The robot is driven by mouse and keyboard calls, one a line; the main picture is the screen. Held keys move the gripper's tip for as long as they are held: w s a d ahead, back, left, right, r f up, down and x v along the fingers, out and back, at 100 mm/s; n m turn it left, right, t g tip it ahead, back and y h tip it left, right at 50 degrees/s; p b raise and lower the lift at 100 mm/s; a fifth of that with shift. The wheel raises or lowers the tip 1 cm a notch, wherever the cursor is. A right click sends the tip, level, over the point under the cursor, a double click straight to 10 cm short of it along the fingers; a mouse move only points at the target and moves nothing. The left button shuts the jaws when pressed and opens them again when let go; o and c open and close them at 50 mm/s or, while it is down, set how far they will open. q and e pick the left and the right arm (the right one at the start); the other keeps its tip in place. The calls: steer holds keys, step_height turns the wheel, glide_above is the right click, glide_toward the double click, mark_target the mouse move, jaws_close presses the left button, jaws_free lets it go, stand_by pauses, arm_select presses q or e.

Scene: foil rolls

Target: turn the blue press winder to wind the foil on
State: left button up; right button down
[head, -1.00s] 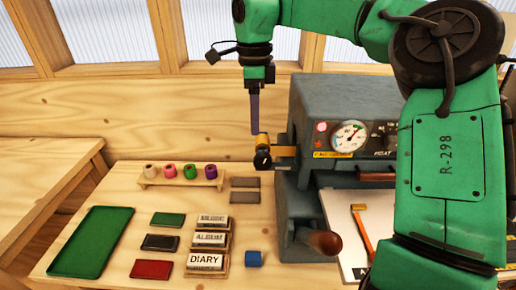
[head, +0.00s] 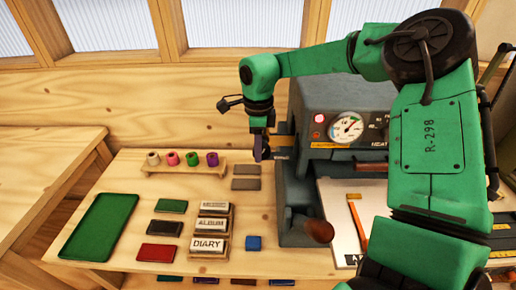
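The blue-grey press (head: 300,195) stands right of centre with a round gauge (head: 346,127) on its front. My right gripper (head: 261,152) points down at the left side of the press, where the gold foil roll and its dark winder knob showed before. The fingers cover that spot, so the roll and knob are hidden and I cannot tell whether the fingers touch or hold the knob. A short light bar (head: 283,153) shows between the fingers and the press. My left gripper is not in view.
A wooden rack (head: 184,170) holds several foil rolls. A green tray (head: 100,228) lies at the left, with coloured pads and labelled blocks beside it. My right arm crosses the right side.

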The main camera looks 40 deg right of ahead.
steer(key=t+y+b, duration=0.1)
steer(key=b, duration=0.1)
steer(key=y+b, duration=0.1)
steer(key=b, duration=0.1)
steer(key=shift+f+t+b, duration=0.25)
steer(key=shift+t+b, duration=0.15)
steer(key=shift+d+r+t+y+b, duration=0.1)
steer(key=shift+r+t+y+b, duration=0.35)
steer(key=shift+y, duration=0.25)
steer(key=c, duration=0.6)
jaws_free()
steer(key=shift+c, duration=0.2)
steer(key=b+v, duration=0.1)
steer(key=v, duration=1.3)
steer(key=shift+r, duration=0.3)
